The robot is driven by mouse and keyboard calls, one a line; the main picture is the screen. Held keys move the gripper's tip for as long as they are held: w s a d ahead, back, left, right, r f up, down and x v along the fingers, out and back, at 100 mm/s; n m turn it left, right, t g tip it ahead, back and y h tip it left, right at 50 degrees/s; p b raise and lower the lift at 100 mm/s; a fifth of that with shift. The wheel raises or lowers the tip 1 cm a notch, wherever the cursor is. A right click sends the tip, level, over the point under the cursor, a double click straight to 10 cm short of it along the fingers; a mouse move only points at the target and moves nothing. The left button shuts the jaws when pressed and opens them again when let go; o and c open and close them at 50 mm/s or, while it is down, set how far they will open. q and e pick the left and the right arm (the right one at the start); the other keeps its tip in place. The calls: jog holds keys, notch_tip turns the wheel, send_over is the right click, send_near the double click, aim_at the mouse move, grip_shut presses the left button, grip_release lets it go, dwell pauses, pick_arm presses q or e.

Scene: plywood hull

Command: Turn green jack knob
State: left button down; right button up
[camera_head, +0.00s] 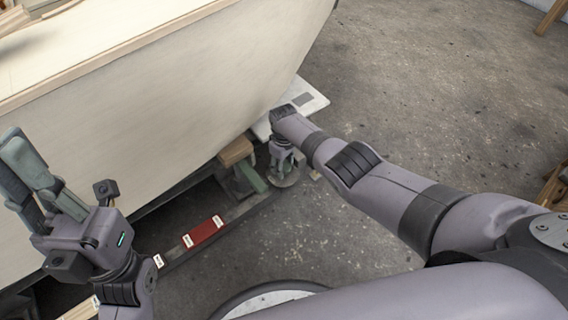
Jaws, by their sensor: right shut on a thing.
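The green jack (250,178) stands low beside the hull's underside, with its green body partly in view under a wooden block. My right gripper (283,168) points down at the jack's right end and is shut on its knob. The fingers hide most of the knob, so its turn angle cannot be told. A round grey disc (291,181) shows just below the fingertips. My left gripper (22,168) is raised at the left, in front of the hull, with its fingers apart and empty.
The pale plywood hull (150,105) fills the upper left. A wooden block (236,150) sits beneath it by the jack. A red piece with white labels (203,231) lies on the long beam below. A white board (309,99) lies behind my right gripper.

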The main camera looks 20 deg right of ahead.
jog(key=o, duration=1.2)
jog(key=shift+c, duration=0.2)
